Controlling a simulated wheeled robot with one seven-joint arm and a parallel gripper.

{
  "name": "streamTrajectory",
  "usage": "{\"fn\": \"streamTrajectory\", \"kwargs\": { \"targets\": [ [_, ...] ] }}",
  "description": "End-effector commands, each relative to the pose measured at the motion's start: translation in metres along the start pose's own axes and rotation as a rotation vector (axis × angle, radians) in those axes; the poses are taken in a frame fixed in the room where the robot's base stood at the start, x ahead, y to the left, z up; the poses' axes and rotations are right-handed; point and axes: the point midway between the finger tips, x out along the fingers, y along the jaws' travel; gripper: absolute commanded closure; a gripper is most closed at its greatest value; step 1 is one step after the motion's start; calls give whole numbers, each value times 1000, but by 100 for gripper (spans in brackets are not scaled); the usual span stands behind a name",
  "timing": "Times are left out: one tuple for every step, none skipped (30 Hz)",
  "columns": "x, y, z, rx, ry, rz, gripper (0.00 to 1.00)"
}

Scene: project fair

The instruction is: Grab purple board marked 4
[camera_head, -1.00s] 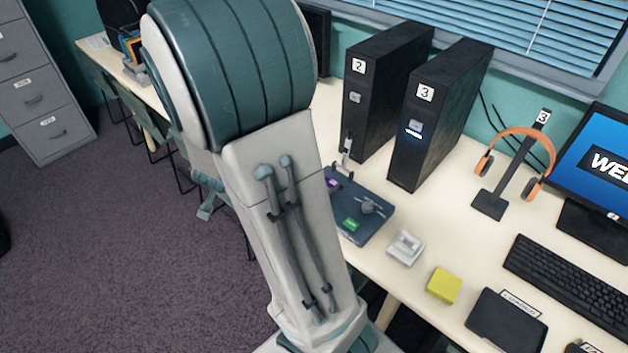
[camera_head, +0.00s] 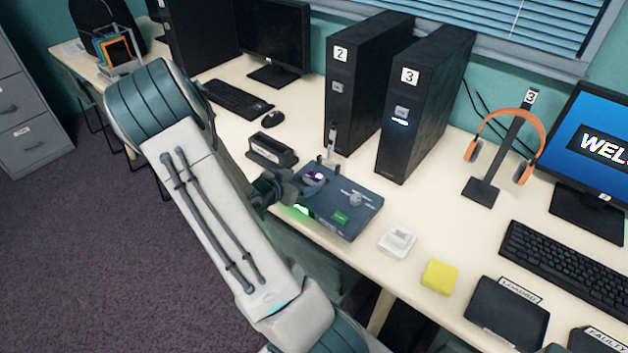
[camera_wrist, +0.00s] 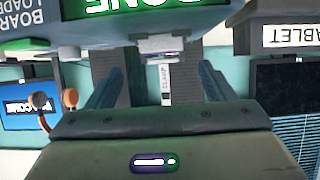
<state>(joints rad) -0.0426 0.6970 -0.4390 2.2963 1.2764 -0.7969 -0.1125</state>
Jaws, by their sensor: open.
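A small purple piece (camera_head: 314,177) sits at the back left of the dark blue board loader (camera_head: 362,212), below an upright clamp (camera_head: 331,148). I cannot read a 4 on it, and its lower part is partly hidden by my gripper. In the wrist view, a thin purple edge (camera_wrist: 160,57) shows between the fingers, near a strip labelled CLAMP (camera_wrist: 166,84). My gripper (camera_head: 298,188) is open at the loader's left side, close to the purple piece; contact cannot be told. It also shows in the wrist view (camera_wrist: 158,78), with its fingers apart.
Black towers marked 2 (camera_head: 352,95) and 3 (camera_head: 412,125) stand behind the loader. A white block (camera_head: 397,240) and yellow block (camera_head: 439,277) lie to its right. A dark holder (camera_head: 271,150) is behind my gripper. A rack with coloured boards (camera_head: 113,50) stands far left.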

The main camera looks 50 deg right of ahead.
Motion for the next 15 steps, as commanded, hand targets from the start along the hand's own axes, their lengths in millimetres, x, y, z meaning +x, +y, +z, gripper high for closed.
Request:
{"fn": "streamTrajectory", "kwargs": {
  "targets": [
    [5, 0, 0, 0, 0, 2, 24],
    [7, 0, 0, 0, 0, 1, 24],
    [9, 0, 0, -1, 0, 1, 24],
    [11, 0, 0, -1, -1, 0, 24],
    [12, 0, 0, -1, -1, 1, 24],
    [16, 0, 1, 0, -1, 1, 24],
    [20, 0, 2, 0, -1, 2, 24],
    [24, 0, 2, 0, -1, 2, 24],
    [30, 0, 3, -1, -1, 3, 24],
    [35, 0, 4, -2, -1, 3, 24],
    [40, -1, 4, -1, -1, 3, 24],
    [46, -1, 4, 0, -1, 3, 24],
    [50, -1, 4, 0, -1, 3, 24],
    [54, -1, 4, 0, -1, 2, 24],
    [57, -2, 4, 0, -1, 1, 24]
  ]
}}
